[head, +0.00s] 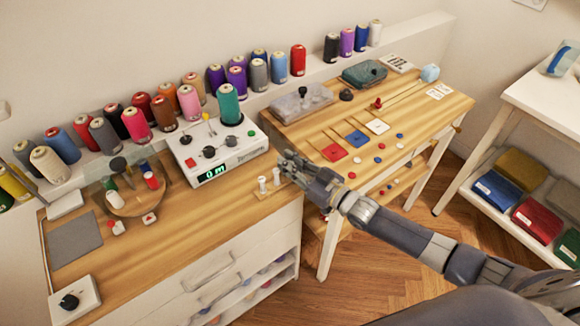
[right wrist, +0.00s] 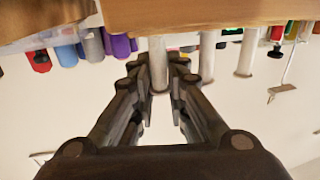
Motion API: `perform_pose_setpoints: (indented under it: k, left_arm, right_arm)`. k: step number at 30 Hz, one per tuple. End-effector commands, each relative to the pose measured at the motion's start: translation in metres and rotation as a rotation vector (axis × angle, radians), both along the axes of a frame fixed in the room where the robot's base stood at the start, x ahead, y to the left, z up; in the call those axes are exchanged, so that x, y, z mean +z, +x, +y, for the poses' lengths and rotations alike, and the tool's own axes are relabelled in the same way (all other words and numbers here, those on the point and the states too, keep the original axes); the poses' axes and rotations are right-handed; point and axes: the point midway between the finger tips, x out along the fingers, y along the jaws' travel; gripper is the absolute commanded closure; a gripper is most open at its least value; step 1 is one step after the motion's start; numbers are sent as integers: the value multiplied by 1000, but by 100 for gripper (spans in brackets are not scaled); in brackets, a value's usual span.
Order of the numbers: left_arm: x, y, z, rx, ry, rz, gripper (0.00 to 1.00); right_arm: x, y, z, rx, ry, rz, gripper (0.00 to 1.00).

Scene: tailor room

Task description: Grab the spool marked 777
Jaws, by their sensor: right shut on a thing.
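My right gripper (head: 287,165) reaches in from the right to a short row of small white spools on a wooden strip (head: 270,191) at the table's front edge. Two white spools show to its left, one of them here (head: 262,184). In the right wrist view the gripper (right wrist: 158,82) is shut on a slim white spool (right wrist: 158,60), with the fingers on both sides of it. More white spools, such as this one (right wrist: 246,55), stand beside it, apart from the fingers. I cannot read 777 on any spool. My left gripper is not in view.
Many coloured thread spools line the back shelf, among them a red one (head: 298,60). A teal spool (head: 229,104) stands on a white winding machine (head: 215,150) reading "0 m". A side table holds colour cards. A shelf (head: 490,210) with folded cloth stands at right.

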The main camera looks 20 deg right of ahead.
Motion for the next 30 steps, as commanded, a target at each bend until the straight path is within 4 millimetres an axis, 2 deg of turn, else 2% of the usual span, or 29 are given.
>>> perform_pose_setpoints:
  k: [8, 15, 17, 30]
  left_arm:
    - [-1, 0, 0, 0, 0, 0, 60]
    - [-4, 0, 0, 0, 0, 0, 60]
    - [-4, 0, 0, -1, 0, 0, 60]
    - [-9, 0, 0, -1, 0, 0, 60]
  right_arm:
    - [9, 0, 0, 0, 1, -2, 93]
    - [38, 0, 0, 1, 1, -4, 93]
    - [34, -12, -4, 0, 0, 4, 93]
    - [42, -94, -34, 0, -1, 5, 93]
